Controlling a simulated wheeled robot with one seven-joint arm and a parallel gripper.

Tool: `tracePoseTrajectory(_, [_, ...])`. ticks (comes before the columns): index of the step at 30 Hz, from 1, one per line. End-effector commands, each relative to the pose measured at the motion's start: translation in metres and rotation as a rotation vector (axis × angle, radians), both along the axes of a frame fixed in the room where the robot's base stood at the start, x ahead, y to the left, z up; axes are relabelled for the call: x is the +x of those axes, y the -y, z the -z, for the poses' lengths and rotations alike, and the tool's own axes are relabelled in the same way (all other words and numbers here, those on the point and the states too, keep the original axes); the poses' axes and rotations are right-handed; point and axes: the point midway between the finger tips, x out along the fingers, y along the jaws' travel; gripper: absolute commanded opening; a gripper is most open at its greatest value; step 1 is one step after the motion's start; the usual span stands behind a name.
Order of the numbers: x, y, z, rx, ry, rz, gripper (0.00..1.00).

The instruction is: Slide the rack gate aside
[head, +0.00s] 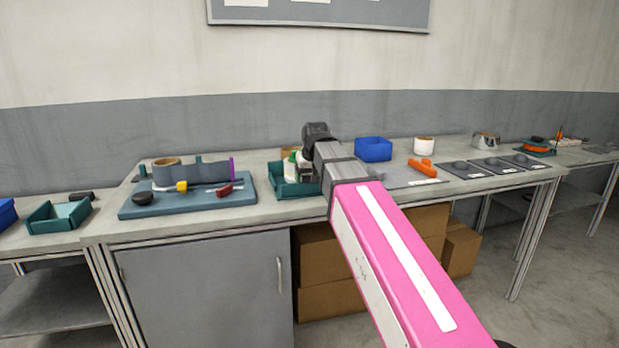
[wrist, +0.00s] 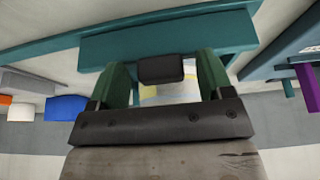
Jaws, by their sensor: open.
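What I take for the rack gate is a grey-blue upright panel (head: 195,174) on a blue base (head: 150,210) at the left of the bench, with a purple strip (head: 232,168) at its right end. The strip also shows at the right edge of the wrist view (wrist: 308,88). My gripper (head: 298,168) is to the right of the panel, apart from it, over a teal tray (head: 292,192). In the wrist view its green fingers (wrist: 163,68) are apart. A dark block shows between them; I cannot tell whether it is touched. My arm hides part of the tray.
A brown-rimmed cylinder (head: 167,168) stands by the panel. A yellow block (head: 182,187), a dark red piece (head: 224,191) and a black piece (head: 144,198) lie in front. A blue bin (head: 373,149) and an orange piece (head: 422,167) are to the right of my gripper.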

Motion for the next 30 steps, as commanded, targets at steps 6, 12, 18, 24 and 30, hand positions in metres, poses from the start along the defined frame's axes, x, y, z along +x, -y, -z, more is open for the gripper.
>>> tracePoseTrajectory(6, [0.0,0.0,0.0,0.0,0.0,0.0,0.18])
tracePoseTrajectory(12, [0.001,0.002,0.0,0.0,0.0,0.001,0.05])
tracePoseTrajectory(18, [0.007,0.024,0.0,0.001,0.0,0.003,0.05])
tracePoseTrajectory(24, [0.02,0.069,0.0,0.001,0.0,0.005,0.05])
tracePoseTrajectory(30, [0.034,0.116,0.0,0.001,-0.001,0.005,0.05])
